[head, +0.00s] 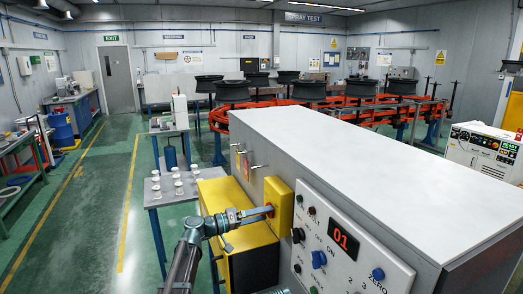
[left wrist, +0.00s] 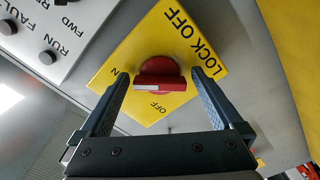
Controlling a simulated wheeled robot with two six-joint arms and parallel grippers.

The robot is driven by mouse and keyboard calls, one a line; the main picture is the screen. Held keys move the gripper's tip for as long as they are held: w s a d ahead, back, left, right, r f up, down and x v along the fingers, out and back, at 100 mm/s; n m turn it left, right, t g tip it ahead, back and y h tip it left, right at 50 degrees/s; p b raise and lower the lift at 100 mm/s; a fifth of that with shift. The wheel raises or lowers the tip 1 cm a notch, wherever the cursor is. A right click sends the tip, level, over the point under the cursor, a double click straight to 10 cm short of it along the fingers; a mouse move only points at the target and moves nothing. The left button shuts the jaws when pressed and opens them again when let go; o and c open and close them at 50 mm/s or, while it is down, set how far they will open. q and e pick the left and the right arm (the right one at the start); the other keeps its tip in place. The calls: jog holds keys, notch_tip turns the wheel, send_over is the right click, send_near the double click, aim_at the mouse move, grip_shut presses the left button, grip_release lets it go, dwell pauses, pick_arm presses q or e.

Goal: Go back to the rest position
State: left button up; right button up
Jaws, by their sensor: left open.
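My left gripper (head: 264,211) reaches to the yellow switch plate (head: 279,205) on the side of the grey cabinet (head: 345,170). In the left wrist view, the gripper (left wrist: 160,76) is open, with one finger on each side of the red rotary switch (left wrist: 160,68). The plate (left wrist: 195,45) in that view reads "LOCK OFF" and "OFF". A white bar marks the switch's lower edge. My right gripper is in neither view.
A control panel (head: 345,240) with knobs and a red "01" display is right of the plate. A yellow box (head: 235,225) lies close under my left arm. A small table (head: 178,195) with white cups stands left. The green floor (head: 100,215) is open at the left.

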pick_arm(q)
jog(key=n, duration=1.4)
jog(key=shift+r+p, duration=0.35)
jog(key=shift+n, duration=0.4)
jog(key=shift+s, duration=0.1)
